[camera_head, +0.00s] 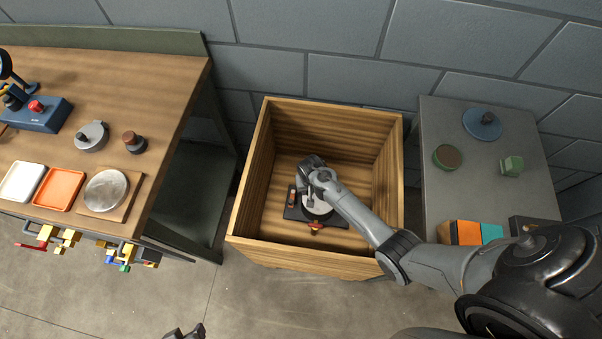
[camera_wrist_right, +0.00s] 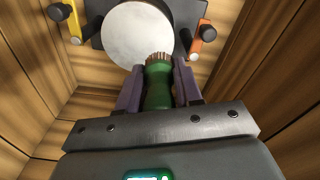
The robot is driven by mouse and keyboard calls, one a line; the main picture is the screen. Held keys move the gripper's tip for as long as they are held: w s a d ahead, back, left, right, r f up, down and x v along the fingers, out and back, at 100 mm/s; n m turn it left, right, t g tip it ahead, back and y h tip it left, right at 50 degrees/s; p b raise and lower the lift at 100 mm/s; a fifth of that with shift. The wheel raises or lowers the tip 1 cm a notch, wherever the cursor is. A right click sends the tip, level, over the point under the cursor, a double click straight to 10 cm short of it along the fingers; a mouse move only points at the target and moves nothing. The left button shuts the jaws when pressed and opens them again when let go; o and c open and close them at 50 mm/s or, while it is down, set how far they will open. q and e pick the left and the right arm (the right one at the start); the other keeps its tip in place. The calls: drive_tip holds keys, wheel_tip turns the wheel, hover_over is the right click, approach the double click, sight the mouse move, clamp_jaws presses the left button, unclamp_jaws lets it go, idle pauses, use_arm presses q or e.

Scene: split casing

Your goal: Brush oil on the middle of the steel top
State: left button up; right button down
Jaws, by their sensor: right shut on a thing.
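A round pale steel top (camera_wrist_right: 137,35) sits on a dark base with orange and yellow clamps in the right wrist view. In the head view the steel top (camera_head: 318,210) is on the floor of the wooden crate, partly hidden by my right arm. My right gripper (camera_wrist_right: 158,84) is shut on a green-handled brush (camera_wrist_right: 157,92). The brown bristles overlap the disc's near edge in the picture; I cannot tell whether they touch it. In the head view my right gripper (camera_head: 311,197) is inside the crate. Only the tip of my left gripper (camera_head: 186,333) shows at the bottom edge.
The crate's high wooden walls (camera_head: 251,190) surround my right gripper. The left bench (camera_head: 120,80) holds another steel disc (camera_head: 105,190) on a board, an orange tray (camera_head: 59,188) and a white tray (camera_head: 22,181). The grey right table (camera_head: 455,195) holds small blocks and round items.

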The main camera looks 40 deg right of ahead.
sight(313, 196)
drive_tip(key=f+b, duration=0.3)
drive_tip(key=s+f+b, duration=0.1)
drive_tip(key=f+b, duration=0.2)
drive_tip(key=f, duration=0.1)
drive_tip(key=s+f+b, duration=0.1)
drive_tip(key=f+b, duration=0.2)
drive_tip(key=b, duration=0.1)
drive_tip(key=shift+s+f, duration=0.1)
drive_tip(key=shift+f, duration=0.2)
use_arm(q)
wheel_tip(313, 196, down, 11)
drive_tip(key=s, duration=0.1)
drive_tip(key=shift+f, duration=0.15)
drive_tip(key=shift+a, duration=0.2)
drive_tip(key=shift+d+f+b, duration=0.2)
drive_tip(key=shift+b, duration=0.1)
use_arm(e)
drive_tip(key=shift+f, duration=0.6)
drive_tip(key=shift+w+d+r, duration=0.1)
drive_tip(key=shift+w+d, duration=0.95)
drive_tip(key=shift+w, duration=0.05)
use_arm(q)
drive_tip(key=shift+a+f, duration=0.1)
drive_tip(key=shift+a, duration=0.1)
